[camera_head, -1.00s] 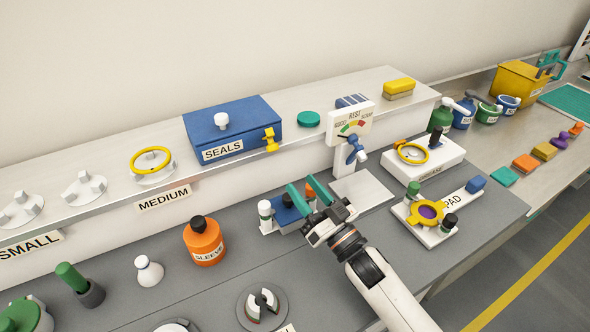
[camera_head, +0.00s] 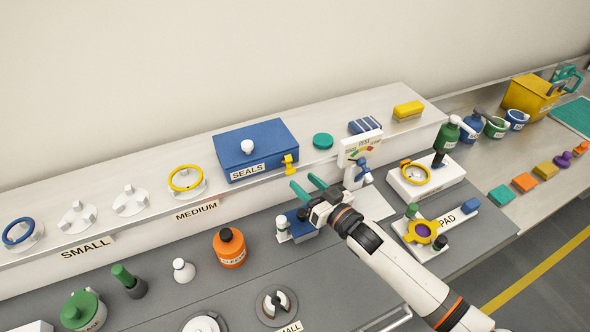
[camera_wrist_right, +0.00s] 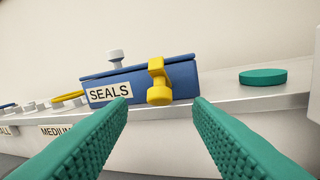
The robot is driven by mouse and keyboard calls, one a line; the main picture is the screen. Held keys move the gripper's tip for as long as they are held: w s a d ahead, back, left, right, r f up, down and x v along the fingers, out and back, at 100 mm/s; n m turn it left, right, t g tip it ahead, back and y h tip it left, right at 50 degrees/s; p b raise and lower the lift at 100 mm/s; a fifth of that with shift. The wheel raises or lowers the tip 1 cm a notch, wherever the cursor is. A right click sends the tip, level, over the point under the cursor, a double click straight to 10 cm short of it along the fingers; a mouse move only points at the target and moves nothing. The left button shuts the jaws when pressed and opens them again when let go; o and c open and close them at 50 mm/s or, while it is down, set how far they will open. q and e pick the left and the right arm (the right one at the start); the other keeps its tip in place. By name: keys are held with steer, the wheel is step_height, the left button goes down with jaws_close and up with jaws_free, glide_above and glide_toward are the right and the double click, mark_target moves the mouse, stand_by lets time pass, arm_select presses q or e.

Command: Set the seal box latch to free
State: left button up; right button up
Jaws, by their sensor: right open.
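The blue seal box (camera_head: 262,144) with a white lid knob and a SEALS label sits on the raised shelf. Its yellow latch (camera_head: 290,164) is on the front face near the right end; it also shows in the right wrist view (camera_wrist_right: 159,82), hanging over the lid edge with a round knob in front. My right gripper (camera_head: 309,188), with teal fingers, is open and empty. It is in front of and below the latch, apart from it. In the right wrist view the latch lies between the two fingers (camera_wrist_right: 160,112), farther away. My left gripper is not in view.
A green disc (camera_head: 323,141) lies on the shelf right of the box. The press gauge (camera_head: 360,148) stands just right of my right gripper. A blue block fixture (camera_head: 297,226) is below it. An orange sleeve bottle (camera_head: 229,248) stands to the left.

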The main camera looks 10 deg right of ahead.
mark_target(288, 164)
steer(key=x, duration=0.5)
steer(key=shift+p, duration=0.3)
steer(key=shift+s+d, duration=0.1)
steer(key=c, duration=1)
steer(key=f+t+y+b, duration=0.1)
steer(key=t+b, duration=0.1)
steer(key=b, duration=0.4)
steer(key=shift+n, duration=0.3)
steer(key=o, duration=1)
